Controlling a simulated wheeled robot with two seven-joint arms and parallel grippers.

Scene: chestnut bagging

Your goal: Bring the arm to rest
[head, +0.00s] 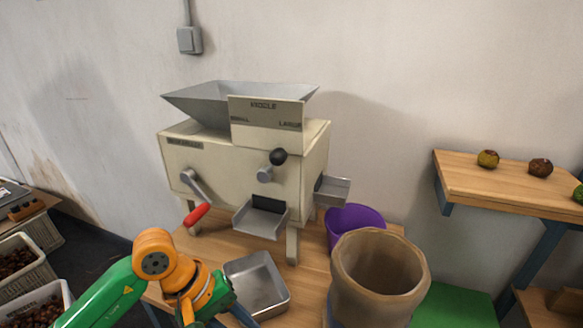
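My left arm comes in from the bottom left, green with orange joints. My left gripper (212,312) is at the bottom edge, in front of the metal tray (257,284). Its fingers are partly cut off by the frame, so I cannot tell whether it is open or shut, and I see nothing held in it. My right arm and gripper are not in view.
A cream sorting machine (240,165) with a hopper, red-handled crank (197,215) and chutes stands on a wooden table (312,275).

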